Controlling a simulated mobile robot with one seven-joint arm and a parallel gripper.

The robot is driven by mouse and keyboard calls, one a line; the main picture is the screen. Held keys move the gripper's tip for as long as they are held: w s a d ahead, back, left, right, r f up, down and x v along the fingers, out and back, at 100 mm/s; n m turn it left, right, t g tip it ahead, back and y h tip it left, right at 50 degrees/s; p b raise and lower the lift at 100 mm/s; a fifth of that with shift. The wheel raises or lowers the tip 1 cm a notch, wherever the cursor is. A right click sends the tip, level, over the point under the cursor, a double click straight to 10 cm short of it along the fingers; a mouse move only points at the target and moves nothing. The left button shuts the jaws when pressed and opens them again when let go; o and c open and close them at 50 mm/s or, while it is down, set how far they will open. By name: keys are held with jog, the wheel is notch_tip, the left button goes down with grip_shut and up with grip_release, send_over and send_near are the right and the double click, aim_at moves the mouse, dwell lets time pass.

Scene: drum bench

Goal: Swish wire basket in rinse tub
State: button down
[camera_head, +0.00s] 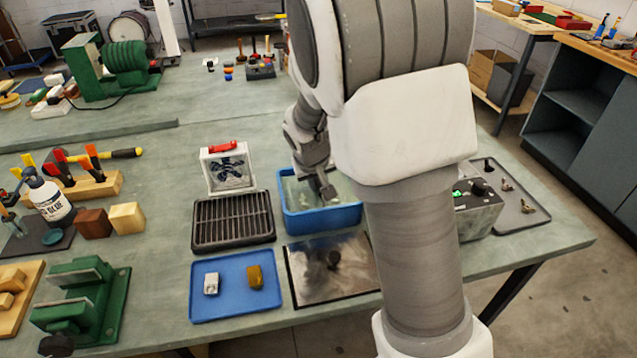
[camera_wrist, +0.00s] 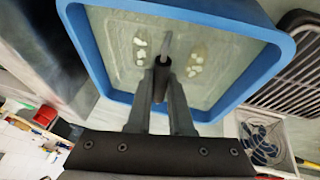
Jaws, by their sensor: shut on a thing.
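The blue rinse tub (camera_head: 322,220) stands on the bench right of center, partly hidden behind my arm. In the wrist view its blue rim (camera_wrist: 88,52) frames a pale, greenish inside with a few whitish bits in two groups. My gripper (camera_head: 327,192) points down over the tub's inside. In the wrist view my gripper (camera_wrist: 161,80) is shut on a dark handle end, which I take to be part of the wire basket (camera_wrist: 167,44), with a thin grey rod running from it. The basket's mesh cannot be made out clearly in either view.
Left of the tub are a black drain rack (camera_head: 233,220) and a small white fan (camera_head: 227,168). In front are a blue tray (camera_head: 232,310) with two small blocks and a metal plate (camera_head: 315,290). A grey control box (camera_head: 478,215) stands to the right.

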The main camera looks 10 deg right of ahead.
dwell(0.3)
jog(key=shift+r+p, duration=0.8)
jog(key=shift+r, duration=0.25)
jog(key=shift+f+b, duration=1.05)
jog(key=shift+f, duration=0.1)
jog(key=shift+r, duration=0.1)
jog(key=shift+r+p, duration=0.8)
jog(key=shift+r, duration=0.3)
jog(key=shift+f, duration=0.15)
